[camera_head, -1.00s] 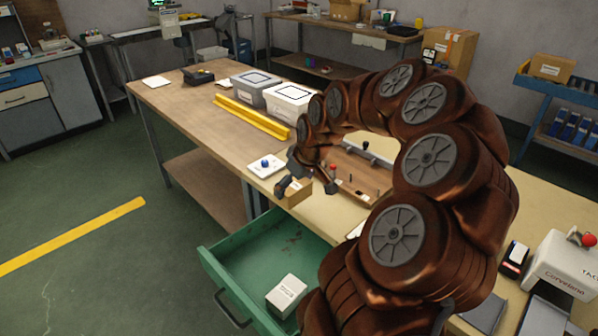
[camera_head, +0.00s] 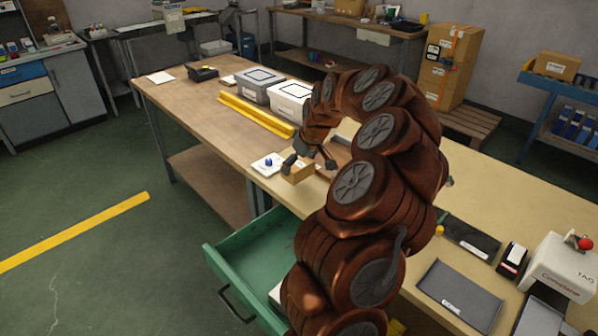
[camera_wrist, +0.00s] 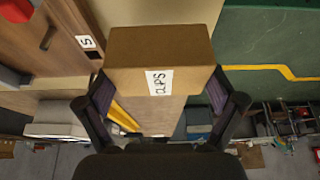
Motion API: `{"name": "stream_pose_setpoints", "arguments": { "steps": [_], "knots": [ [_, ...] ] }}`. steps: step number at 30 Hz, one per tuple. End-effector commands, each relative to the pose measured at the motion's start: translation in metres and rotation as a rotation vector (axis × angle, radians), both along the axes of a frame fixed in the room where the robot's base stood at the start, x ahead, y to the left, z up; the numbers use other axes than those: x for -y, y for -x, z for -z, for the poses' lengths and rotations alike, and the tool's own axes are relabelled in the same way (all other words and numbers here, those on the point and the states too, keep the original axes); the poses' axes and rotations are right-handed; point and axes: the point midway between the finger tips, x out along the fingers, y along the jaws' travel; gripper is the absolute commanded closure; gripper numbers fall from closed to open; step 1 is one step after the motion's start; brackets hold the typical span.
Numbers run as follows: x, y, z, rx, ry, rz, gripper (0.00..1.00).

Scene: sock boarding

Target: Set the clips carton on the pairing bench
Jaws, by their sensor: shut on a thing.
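The clips carton (camera_head: 297,173) is a small brown cardboard box, and its white "CLIPS" label faces the wrist camera (camera_wrist: 140,48). My gripper (camera_head: 310,164) is shut on it, with one dark finger on each side in the wrist view (camera_wrist: 160,92). In the head view the carton is at the front edge of the pale-topped bench (camera_head: 535,200), just right of a white card with a blue knob (camera_head: 262,168). I cannot tell whether it touches the top. A wood-topped bench (camera_head: 185,105) adjoins at the left. No sign shows which is the pairing bench.
A green drawer (camera_head: 235,262) stands open below the carton. On the wood-topped bench are a yellow rail (camera_head: 255,115), a grey bin (camera_head: 262,84) and a white bin (camera_head: 290,100). The wood top's left front is clear. A dark mat (camera_head: 460,290) lies at right.

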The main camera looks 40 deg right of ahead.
Motion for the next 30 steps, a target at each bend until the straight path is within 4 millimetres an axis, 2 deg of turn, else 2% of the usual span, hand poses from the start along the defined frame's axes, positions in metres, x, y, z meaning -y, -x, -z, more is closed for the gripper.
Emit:
{"name": "stream_pose_setpoints", "arguments": {
  "steps": [3, 13, 25, 26, 28, 30],
  "knots": [
    [0.003, -0.003, 0.000, 0.000, 0.001, 0.000, 0.48],
    [0.002, -0.002, 0.034, -0.003, -0.001, 0.000, 0.48],
    [0.003, -0.002, 0.040, -0.001, 0.000, 0.000, 0.48],
    [0.002, -0.002, 0.040, -0.001, 0.000, 0.000, 0.06],
    [0.002, -0.002, 0.039, -0.001, 0.000, 0.000, 0.00],
    [0.002, -0.002, 0.039, -0.001, 0.000, 0.000, 0.00]
  ]
}}
